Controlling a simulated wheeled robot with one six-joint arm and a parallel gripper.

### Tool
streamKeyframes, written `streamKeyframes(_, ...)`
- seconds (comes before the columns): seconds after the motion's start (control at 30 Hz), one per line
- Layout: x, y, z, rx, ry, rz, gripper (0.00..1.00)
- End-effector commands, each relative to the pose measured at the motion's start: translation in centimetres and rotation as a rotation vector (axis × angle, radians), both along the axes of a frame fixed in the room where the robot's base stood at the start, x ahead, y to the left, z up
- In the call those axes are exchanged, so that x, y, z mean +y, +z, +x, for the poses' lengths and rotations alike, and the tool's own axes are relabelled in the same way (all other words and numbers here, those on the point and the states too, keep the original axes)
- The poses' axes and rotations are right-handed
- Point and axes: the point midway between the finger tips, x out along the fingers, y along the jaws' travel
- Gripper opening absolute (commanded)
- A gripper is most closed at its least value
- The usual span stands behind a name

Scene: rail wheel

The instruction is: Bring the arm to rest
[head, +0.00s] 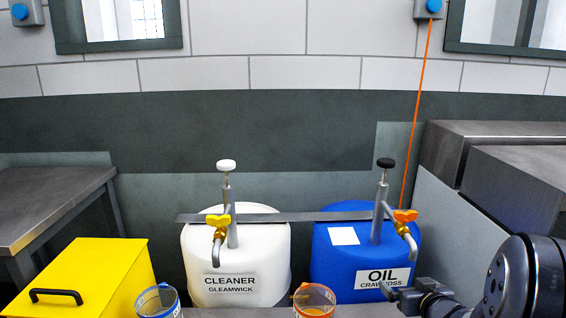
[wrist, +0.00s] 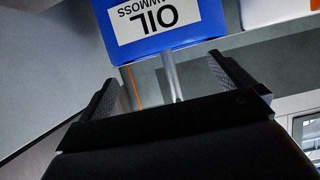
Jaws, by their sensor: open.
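My gripper (head: 432,296) is at the lower right of the head view, in front of the blue oil drum (head: 338,262). It covers part of the drum's label. In the wrist view my gripper (wrist: 165,95) has its two dark fingers spread apart with nothing between them. The oil drum (wrist: 206,22) shows upside down beyond the fingers, with its white OIL label. My arm enters the head view from the lower right corner.
A white cleaner drum (head: 198,255) stands left of the oil drum. Both have taps. An orange-rimmed cup (head: 314,300) and a blue-rimmed cup (head: 157,302) stand in front. A yellow box (head: 90,275) is at left. Grey metal blocks (head: 520,180) stand at right.

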Motion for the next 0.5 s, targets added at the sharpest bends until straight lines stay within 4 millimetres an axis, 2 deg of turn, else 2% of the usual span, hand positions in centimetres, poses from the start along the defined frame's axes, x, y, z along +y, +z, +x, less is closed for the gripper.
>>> streamKeyframes(0.03, 0.0, -1.4, 0.0, 0.003, 0.001, 0.001, 1.00)
streamKeyframes(0.2, 0.0, -3.3, 0.0, 0.001, 0.000, 0.000, 1.00)
streamKeyframes(0.5, 0.0, -3.9, 0.0, -0.001, 0.001, -0.002, 1.00)
